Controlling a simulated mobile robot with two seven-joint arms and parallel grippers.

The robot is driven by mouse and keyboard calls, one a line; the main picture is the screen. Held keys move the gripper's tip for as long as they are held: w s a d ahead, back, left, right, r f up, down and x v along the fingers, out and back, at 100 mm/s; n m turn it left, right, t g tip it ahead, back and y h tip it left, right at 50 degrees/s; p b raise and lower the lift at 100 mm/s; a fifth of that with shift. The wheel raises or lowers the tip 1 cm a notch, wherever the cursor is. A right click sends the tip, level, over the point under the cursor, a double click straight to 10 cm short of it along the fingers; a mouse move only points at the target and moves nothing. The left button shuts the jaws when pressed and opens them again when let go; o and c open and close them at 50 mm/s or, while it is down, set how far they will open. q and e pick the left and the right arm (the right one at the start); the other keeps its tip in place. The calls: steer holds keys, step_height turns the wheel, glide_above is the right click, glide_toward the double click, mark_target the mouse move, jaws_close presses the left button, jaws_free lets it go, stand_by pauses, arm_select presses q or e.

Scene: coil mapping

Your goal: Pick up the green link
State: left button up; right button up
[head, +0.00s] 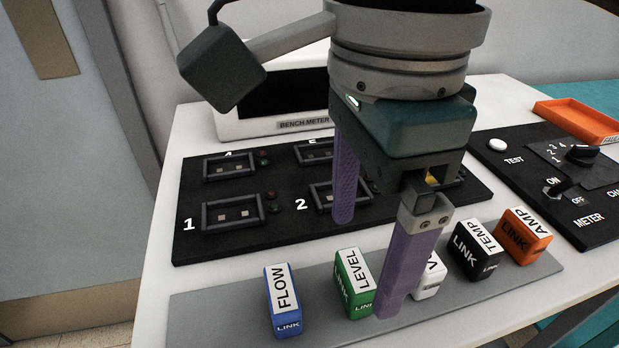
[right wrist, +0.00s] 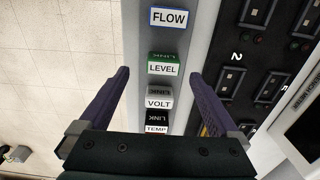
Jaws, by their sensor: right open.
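The green link (head: 354,283), labelled LEVEL, stands upright on the grey strip between the blue and white links. In the right wrist view the green link (right wrist: 163,64) lies ahead of the fingertips, near the middle of the gap. My right gripper (head: 370,262) is open and empty, its purple fingers wide apart above the links and the black panel. It also shows in the right wrist view (right wrist: 160,77). Its near finger partly covers the white link (head: 430,278) in the head view. My left gripper is not in view.
The blue FLOW link (head: 283,302) stands left of the green one; the black TEMP link (head: 474,250) and orange AMP link (head: 524,237) stand to the right. Behind is a black panel (head: 200,250) with numbered sockets. A switch panel (head: 560,225) and orange tray (head: 580,121) are right.

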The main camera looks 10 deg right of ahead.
mark_target(357, 269)
steer(key=f, duration=0.4)
steer(key=shift+w+f, duration=0.25)
steer(key=shift+f, duration=0.05)
steer(key=shift+c, duration=0.3)
steer(key=c, duration=1.4)
steer(key=shift+r, duration=0.2)
